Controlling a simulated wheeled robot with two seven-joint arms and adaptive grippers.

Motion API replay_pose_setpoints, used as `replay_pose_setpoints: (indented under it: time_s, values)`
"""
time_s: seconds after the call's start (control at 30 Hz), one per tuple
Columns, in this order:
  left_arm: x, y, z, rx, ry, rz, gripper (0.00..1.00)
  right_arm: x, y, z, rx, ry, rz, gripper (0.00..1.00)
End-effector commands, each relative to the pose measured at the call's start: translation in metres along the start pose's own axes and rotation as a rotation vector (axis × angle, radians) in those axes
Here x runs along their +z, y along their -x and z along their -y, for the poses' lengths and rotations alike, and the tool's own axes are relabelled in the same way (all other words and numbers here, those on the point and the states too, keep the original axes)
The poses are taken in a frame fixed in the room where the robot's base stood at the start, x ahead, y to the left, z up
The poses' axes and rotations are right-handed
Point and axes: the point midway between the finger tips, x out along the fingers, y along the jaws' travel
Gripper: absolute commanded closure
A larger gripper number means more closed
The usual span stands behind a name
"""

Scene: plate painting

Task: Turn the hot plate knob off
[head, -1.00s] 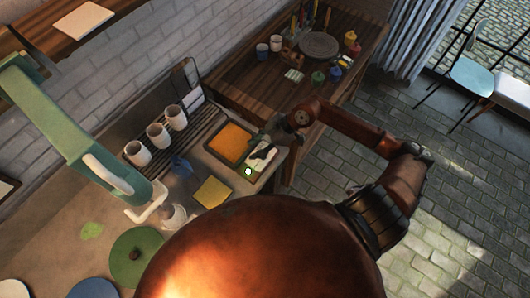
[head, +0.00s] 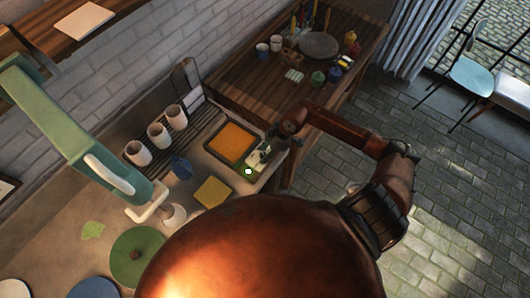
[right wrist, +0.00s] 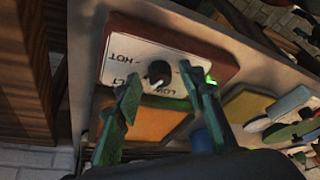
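The hot plate's white control panel (right wrist: 150,48) fills the upper middle of the right wrist view, with HOT and LOW lettering. A dark round knob (right wrist: 158,72) with a pale pointer mark sits on it. A green light (right wrist: 210,80) glows at the panel's edge. In the head view the panel (head: 252,165) is partly covered by my right gripper (head: 262,152). In the right wrist view my right gripper (right wrist: 159,76) is open, with its fingers apart on either side of the knob. Contact with the knob cannot be told. My left gripper is not in view.
An orange square surface (head: 232,143) lies beside the panel, and a yellow square (head: 212,192) lies in front. White cups (head: 158,135) stand on a rack by the wall. A green arm-shaped fixture (head: 75,125) stands at left. A wooden table (head: 245,85) holds paint items.

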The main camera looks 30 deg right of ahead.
Motion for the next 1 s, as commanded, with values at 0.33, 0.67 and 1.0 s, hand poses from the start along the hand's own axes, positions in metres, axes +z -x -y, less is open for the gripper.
replay_pose_setpoints:
  time_s: [0.33,0.67,1.0]
  values:
    - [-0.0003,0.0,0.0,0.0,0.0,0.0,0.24,0.0,0.0002,0.0002,0.0,0.0,0.0,0.74]
    - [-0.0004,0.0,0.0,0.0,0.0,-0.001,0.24,0.0001,0.0004,0.0001,0.0,0.0,0.0,0.97]
    - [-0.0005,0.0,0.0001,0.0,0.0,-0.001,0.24,0.0001,0.0007,-0.0005,-0.007,0.016,-0.001,1.0]
